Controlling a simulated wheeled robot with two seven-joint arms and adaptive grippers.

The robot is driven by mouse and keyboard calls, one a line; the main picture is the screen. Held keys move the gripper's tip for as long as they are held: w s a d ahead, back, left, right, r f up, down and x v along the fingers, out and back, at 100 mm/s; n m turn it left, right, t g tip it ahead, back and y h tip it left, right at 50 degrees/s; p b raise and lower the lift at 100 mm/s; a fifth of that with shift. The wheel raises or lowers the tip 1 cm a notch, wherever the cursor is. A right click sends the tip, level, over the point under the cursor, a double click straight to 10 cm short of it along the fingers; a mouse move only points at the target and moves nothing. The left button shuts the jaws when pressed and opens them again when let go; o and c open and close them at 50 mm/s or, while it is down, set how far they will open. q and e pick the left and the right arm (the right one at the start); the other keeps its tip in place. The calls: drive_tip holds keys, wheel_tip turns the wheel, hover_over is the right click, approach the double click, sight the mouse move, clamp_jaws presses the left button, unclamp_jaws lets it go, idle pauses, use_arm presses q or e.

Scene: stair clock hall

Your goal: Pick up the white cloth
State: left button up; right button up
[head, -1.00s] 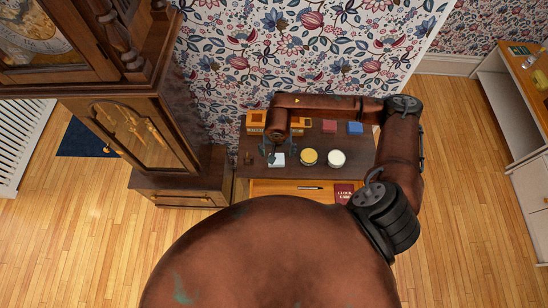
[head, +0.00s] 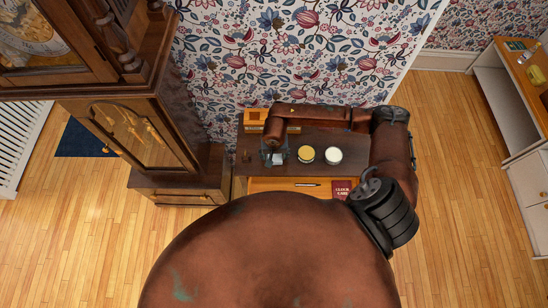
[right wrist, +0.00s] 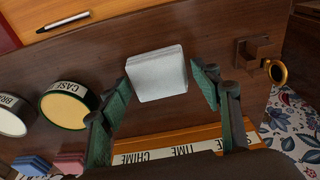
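The white cloth (right wrist: 157,74) is a small folded square lying on the dark brown table top. In the head view the cloth (head: 280,158) shows beside my gripper's fingers, partly covered. My right gripper (right wrist: 163,84) is open, with one green-padded finger on each side of the cloth. A gap shows between the cloth and the right-hand finger; the left-hand finger is very near its edge, and I cannot tell if it touches. In the head view the right gripper (head: 272,157) hangs down over the table's left part. My left gripper is not in view.
A yellow-topped tin (head: 306,154) and a white-topped tin (head: 333,155) stand right of the cloth. Blue (right wrist: 31,165) and pink (right wrist: 68,163) blocks, a labelled wooden box (right wrist: 170,145), a brass ring (right wrist: 276,71) and a pen (right wrist: 62,22) are near. A tall clock (head: 130,130) stands left.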

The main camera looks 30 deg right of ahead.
sight(274, 156)
drive_tip(key=c, duration=0.7)
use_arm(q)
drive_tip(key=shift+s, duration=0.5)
use_arm(e)
drive_tip(key=shift+c, duration=0.2)
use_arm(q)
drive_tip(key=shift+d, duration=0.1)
use_arm(e)
drive_tip(key=shift+r, duration=0.55)
wheel_tip(274, 156, up, 2)
drive_tip(key=shift+s+a+r, duration=0.1)
drive_tip(key=shift+r, duration=0.15)
use_arm(q)
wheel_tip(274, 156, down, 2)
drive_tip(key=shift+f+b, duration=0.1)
drive_tip(key=shift+b, duration=0.95)
use_arm(e)
drive_tip(key=s+a+r, duration=0.7)
drive_tip(key=s+r, duration=0.2)
drive_tip(key=s, duration=0.3)
drive_tip(key=shift+r, duration=0.2)
